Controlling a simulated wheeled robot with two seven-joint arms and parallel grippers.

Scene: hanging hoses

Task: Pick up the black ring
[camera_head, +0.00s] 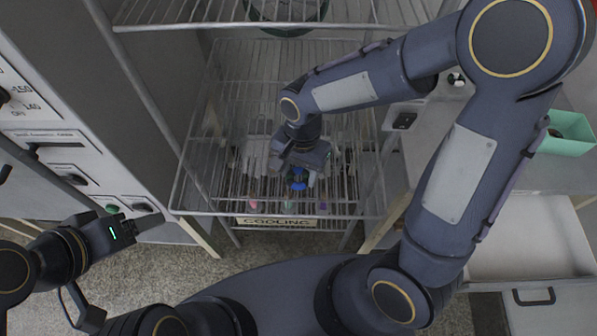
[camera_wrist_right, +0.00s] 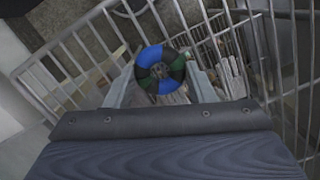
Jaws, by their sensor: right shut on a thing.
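A ring (camera_wrist_right: 160,70) with blue and dark, nearly black segments is between the two fingers of my right gripper (camera_wrist_right: 160,84) in the right wrist view. The gripper is shut on it. In the head view the blue of the ring (camera_head: 297,178) shows just below my right gripper (camera_head: 299,176), over the wire rack (camera_head: 215,130). The gripper body partly covers the ring there. I cannot tell its exact height above the rack. My left gripper (camera_head: 150,222) is at the lower left, away from the rack, and its finger opening is not clear.
The rack has wire rails and a COOLING sign (camera_head: 277,221) at its front. Small pink, green and purple items lie along its front edge. A panel with knobs (camera_head: 60,150) stands left. A green bin (camera_head: 567,133) and an open drawer (camera_head: 530,240) are right.

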